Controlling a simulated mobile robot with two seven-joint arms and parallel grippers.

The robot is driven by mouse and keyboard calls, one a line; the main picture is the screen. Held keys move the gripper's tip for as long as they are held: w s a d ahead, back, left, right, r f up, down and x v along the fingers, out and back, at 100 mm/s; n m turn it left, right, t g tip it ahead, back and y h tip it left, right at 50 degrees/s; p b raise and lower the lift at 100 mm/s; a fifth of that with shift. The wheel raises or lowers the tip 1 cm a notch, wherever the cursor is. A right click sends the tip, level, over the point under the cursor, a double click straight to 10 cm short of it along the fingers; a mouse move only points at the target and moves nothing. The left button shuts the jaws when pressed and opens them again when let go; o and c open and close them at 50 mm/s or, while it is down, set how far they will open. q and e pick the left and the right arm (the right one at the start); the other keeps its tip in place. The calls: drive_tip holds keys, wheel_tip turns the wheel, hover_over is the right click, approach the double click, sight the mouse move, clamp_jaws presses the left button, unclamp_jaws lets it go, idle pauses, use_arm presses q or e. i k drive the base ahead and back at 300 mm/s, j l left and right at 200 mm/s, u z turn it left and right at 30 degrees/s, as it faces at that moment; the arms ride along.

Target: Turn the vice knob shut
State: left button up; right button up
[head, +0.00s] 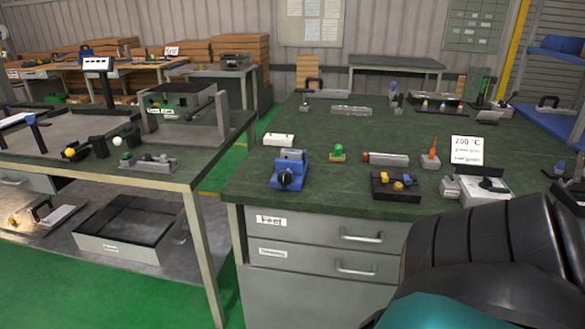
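A small blue vice (290,168) stands near the front left corner of the green-topped workbench (330,195). Its dark round knob (286,178) faces me on the front side. Whether the jaws hold anything is too small to tell. Neither of my grippers shows in the head view. A large black and teal part of my own arm fills the lower right corner and hides the bench's front right part.
Right of the vice stand a green-knobbed part (338,153), a metal cylinder (385,159), a black tray with yellow parts (395,185) and a grey device (480,188). A white box (279,140) is behind it. Drawers (320,240) are below. A gap separates the left table (190,172).

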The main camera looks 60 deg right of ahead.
sight(284, 178)
drive_tip(key=i+j+z, duration=0.2)
drive_tip(key=i+z, duration=0.15)
drive_tip(key=z, duration=0.15)
drive_tip(key=i+j+z, duration=0.3)
drive_tip(key=z, duration=0.2)
